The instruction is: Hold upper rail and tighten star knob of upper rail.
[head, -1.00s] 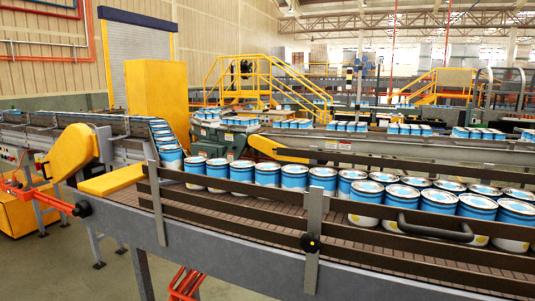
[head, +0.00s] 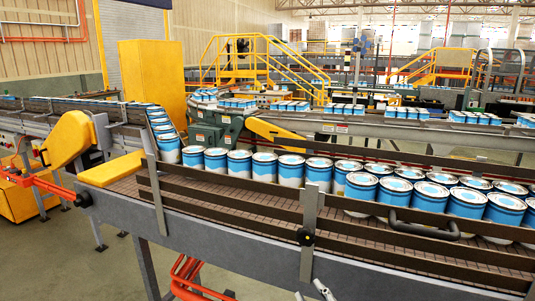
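The upper rail (head: 240,187) is a long dark brown strip on the near side of a can conveyor, above a similar lower rail (head: 230,208). A flat grey upright bracket (head: 311,210) crosses the rails and carries a black star knob (head: 305,237). A black bar handle (head: 423,226) sits on the rails to the right of the knob. Small pale metal tips at the bottom edge, below the bracket, look like part of my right gripper (head: 312,292); they are cut off and apart from the knob. My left gripper is not in view.
Blue and white cans (head: 290,170) stand in rows on the belt behind the rails. A grey conveyor side (head: 220,239) runs below them. Orange-red tubing (head: 195,278) lies beneath, and a yellow guard (head: 70,139) stands at left. Open floor (head: 95,272) shows at lower left.

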